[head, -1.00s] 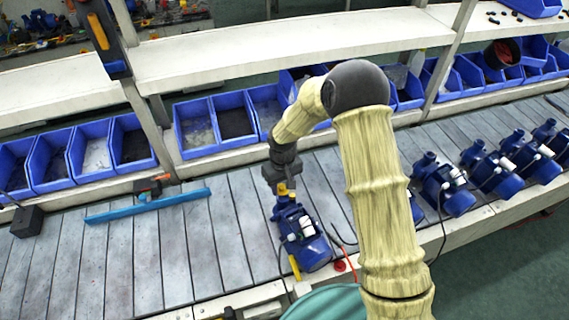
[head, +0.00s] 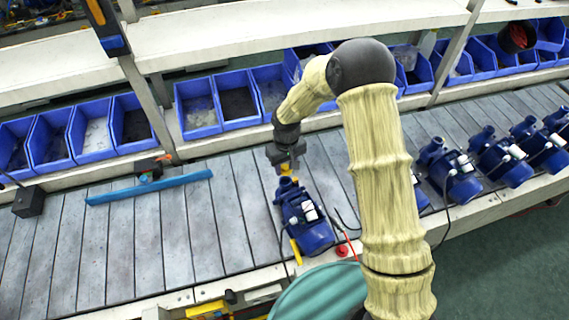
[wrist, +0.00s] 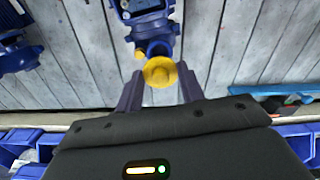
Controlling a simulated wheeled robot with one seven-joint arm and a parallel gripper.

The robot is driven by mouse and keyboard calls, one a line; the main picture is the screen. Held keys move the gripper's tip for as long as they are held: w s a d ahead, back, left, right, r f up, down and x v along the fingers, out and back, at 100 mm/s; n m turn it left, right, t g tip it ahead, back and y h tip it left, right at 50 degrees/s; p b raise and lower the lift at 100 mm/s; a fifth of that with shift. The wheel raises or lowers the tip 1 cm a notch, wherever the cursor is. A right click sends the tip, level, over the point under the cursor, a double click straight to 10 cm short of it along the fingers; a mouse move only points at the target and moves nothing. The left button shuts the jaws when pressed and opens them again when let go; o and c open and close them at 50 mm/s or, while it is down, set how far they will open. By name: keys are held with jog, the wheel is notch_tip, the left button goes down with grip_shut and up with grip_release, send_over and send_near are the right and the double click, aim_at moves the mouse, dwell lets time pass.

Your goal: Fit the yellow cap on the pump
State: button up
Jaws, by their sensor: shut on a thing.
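The yellow cap (wrist: 160,72) is round and sits between the two fingers of my gripper (wrist: 160,84) in the wrist view. In the head view the cap (head: 286,169) shows just under my gripper (head: 287,164), which is shut on it. The blue pump (head: 308,230) stands on the slatted line below, with its upright port (head: 287,184) directly under the cap. In the wrist view the pump (wrist: 150,22) lies behind the cap, its port mostly covered by it. I cannot tell whether cap and port touch.
More blue pumps (head: 456,176) stand in a row to the right. A blue bar (head: 150,187) and a small black box (head: 28,202) lie to the left. Blue bins (head: 92,135) line the back under a shelf. A yellow strip (head: 295,251) lies beside the pump.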

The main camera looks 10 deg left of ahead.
aim_at(286, 181)
jog(key=shift+f+b, duration=1.35)
jog(key=shift+f, duration=1)
jog(key=shift+s+d, duration=0.1)
jog(key=shift+s, duration=0.05)
jog(key=shift+f+b, duration=0.55)
jog(key=shift+b, duration=0.2)
dwell(1.3)
jog(key=shift+r, duration=0.25)
dwell(0.7)
jog(key=o, duration=0.6)
jog(key=shift+o, duration=0.4)
